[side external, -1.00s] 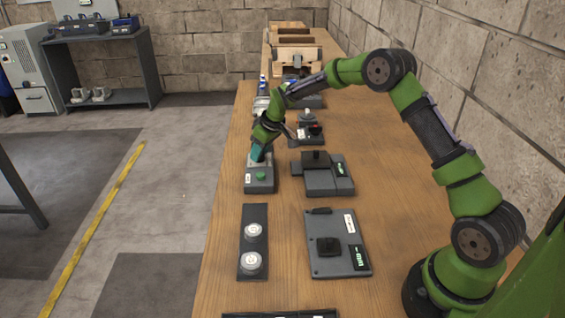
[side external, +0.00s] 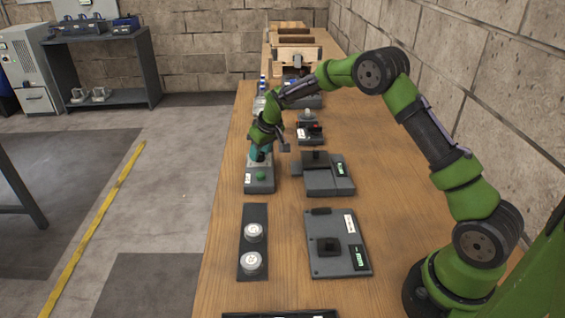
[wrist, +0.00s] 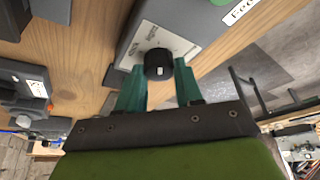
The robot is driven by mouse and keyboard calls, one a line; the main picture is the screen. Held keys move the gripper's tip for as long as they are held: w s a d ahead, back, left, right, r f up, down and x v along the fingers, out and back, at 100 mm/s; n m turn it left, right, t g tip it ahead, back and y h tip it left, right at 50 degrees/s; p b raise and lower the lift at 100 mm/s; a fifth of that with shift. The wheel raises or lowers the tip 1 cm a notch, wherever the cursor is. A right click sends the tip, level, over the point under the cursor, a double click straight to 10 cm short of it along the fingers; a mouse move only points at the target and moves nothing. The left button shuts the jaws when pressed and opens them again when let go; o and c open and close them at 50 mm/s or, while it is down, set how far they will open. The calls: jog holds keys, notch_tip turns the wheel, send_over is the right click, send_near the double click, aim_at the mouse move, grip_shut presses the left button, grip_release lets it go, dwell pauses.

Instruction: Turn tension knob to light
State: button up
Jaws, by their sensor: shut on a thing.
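The tension knob (wrist: 158,62) is a round black knob with a small white mark. It stands on the pale labelled plate (wrist: 178,45) of a grey control box (side external: 260,187) with a green button. My gripper (wrist: 159,75) has its teal fingers on both sides of the knob and is shut on it. In the side view my gripper (side external: 260,154) points down at the far part of the box and mostly hides the knob. The plate's lettering is too small and blurred to read, so I cannot tell which setting the knob points to.
Nearer on the wooden bench (side external: 216,270) is a dark panel with two round white dials (side external: 252,261). To the right are grey devices (side external: 322,177) with black blocks and green displays. More devices stand behind my gripper. The bench's left edge is close to the box.

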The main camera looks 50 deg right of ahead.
jog(key=o, duration=1)
jog(key=shift+o, duration=0.2)
jog(key=shift+r, duration=0.1)
jog(key=v, duration=1.6)
jog(key=shift+s+r, duration=0.15)
jog(key=shift+r, duration=0.15)
jog(key=s+a+r+m+t, duration=0.1)
jog(key=s+a, duration=0.2)
jog(key=s, duration=0.6)
jog(key=s+a+r+m+y, duration=0.1)
jog(key=s+a+r, duration=0.1)
jog(key=s, duration=0.8)
jog(key=s+a+r+m+t+y, duration=0.1)
jog(key=s+a, duration=0.3)
jog(key=s, duration=0.6)
jog(key=shift+s+a+r+t, duration=0.3)
jog(key=shift+a+r, duration=0.1)
jog(key=shift+r, duration=0.2)
